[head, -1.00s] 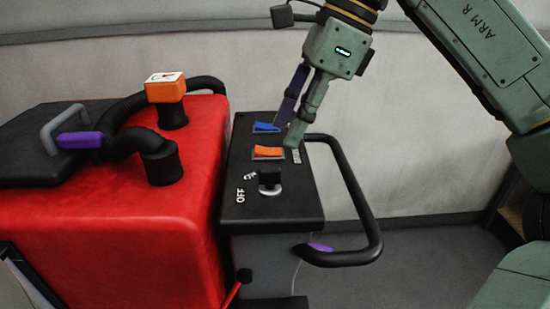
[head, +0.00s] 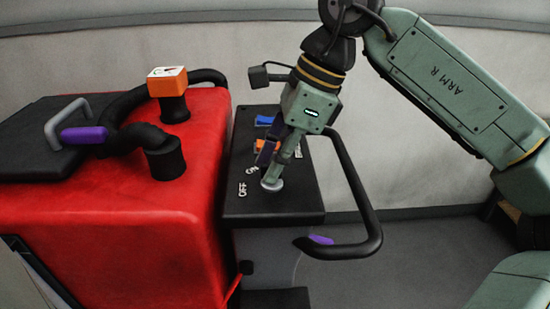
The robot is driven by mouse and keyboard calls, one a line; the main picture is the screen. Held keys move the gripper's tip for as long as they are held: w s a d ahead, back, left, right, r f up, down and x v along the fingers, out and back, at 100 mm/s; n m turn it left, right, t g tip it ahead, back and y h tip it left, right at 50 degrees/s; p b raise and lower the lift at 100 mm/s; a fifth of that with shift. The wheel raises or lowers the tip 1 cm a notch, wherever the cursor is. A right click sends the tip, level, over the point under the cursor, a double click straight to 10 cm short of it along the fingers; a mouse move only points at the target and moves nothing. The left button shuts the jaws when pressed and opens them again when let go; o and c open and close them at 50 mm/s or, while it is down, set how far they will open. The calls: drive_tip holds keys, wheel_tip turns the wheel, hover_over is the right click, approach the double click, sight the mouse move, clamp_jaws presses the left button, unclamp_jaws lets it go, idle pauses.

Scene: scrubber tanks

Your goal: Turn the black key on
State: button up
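The black key is mostly hidden behind my gripper's fingers. Its round silver base (head: 271,186) shows on the black control panel (head: 297,205), next to the "ON" (head: 251,171) and "OFF" (head: 242,189) labels. My gripper (head: 268,172) points down at the key from above, with its fingertips right at it. One finger is dark purple and the other is green. I cannot tell whether the fingers are closed on the key or only around it.
Behind the fingers are a blue rocker switch (head: 264,120) and a partly covered orange one (head: 266,145). A black loop handle (head: 354,183) sticks out to the right of the panel. The red tank (head: 80,235) with black hoses stands on the left.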

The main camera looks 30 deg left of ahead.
clamp_jaws()
drive_tip(key=shift+f+m+b, duration=0.1)
drive_tip(key=shift+m+b, duration=0.25)
drive_tip(key=shift+m, duration=0.05)
drive_tip(key=shift+m+t+b, duration=0.4)
drive_tip(key=shift+m+b, duration=0.1)
drive_tip(key=shift+m, duration=0.1)
drive_tip(key=m+b, duration=0.1)
drive_tip(key=m, duration=0.1)
drive_tip(key=m+t+b, duration=0.1)
drive_tip(key=m, duration=0.1)
drive_tip(key=shift+s+d+t+y+b, duration=0.1)
drive_tip(key=shift+s+t+y+b, duration=0.05)
drive_tip(key=shift+t+y+b, duration=0.2)
drive_tip(key=m+t+b, duration=0.1)
drive_tip(key=m, duration=0.2)
drive_tip(key=m+t, duration=0.1)
drive_tip(key=m, duration=0.1)
drive_tip(key=shift+s+m+b, duration=0.1)
drive_tip(key=shift+m+b, duration=0.3)
drive_tip(key=shift+o, duration=1.3)
unclamp_jaws()
